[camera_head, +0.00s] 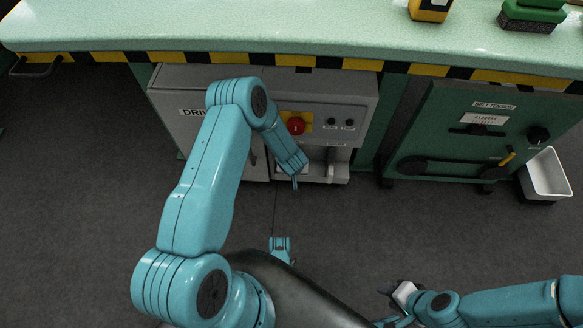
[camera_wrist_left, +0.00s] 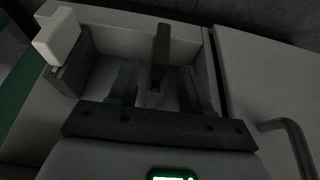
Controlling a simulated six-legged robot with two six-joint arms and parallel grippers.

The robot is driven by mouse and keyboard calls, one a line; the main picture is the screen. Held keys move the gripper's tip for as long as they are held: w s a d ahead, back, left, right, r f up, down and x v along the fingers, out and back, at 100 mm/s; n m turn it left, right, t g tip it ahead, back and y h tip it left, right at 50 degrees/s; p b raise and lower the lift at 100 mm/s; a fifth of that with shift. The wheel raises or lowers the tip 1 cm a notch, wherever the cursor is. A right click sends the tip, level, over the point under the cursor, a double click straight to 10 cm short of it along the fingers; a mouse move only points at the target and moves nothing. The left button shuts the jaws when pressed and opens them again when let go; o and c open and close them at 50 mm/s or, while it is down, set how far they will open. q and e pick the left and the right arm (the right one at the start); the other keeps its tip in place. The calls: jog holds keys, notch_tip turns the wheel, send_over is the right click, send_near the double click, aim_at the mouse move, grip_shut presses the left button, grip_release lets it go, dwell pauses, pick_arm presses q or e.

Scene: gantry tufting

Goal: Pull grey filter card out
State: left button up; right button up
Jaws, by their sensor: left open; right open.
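A dark grey upright piece, likely the grey filter card (camera_wrist_left: 161,55), stands in a pale recess in the left wrist view. My left gripper (camera_wrist_left: 158,90) is open, with one finger to each side of this piece. A gap shows on both sides, and I cannot tell how deep the fingers reach. In the head view my left gripper (camera_head: 294,181) is at the low front of the grey drive cabinet (camera_head: 345,90), and the card cannot be made out there. My right gripper (camera_head: 393,293) is open, low over the floor, away from the cabinet.
A white block (camera_wrist_left: 58,37) on a dark holder stands beside the recess. A door handle (camera_wrist_left: 291,136) is on the other side. A red button (camera_head: 296,126) sits above my left gripper. The table edge (camera_head: 400,68) overhangs the cabinet. A white bin (camera_head: 546,175) stands right.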

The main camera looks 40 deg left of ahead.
pick_arm(q)
jog(key=shift+w+a+f, duration=0.1)
jog(key=shift+f, duration=0.4)
jog(key=shift+r, duration=0.1)
grip_shut()
jog(key=c, duration=0.8)
grip_release()
grip_shut()
jog(key=s+d, duration=0.4)
jog(key=s, duration=0.2)
jog(key=shift+s+p, duration=0.3)
jog(key=shift+d, duration=0.1)
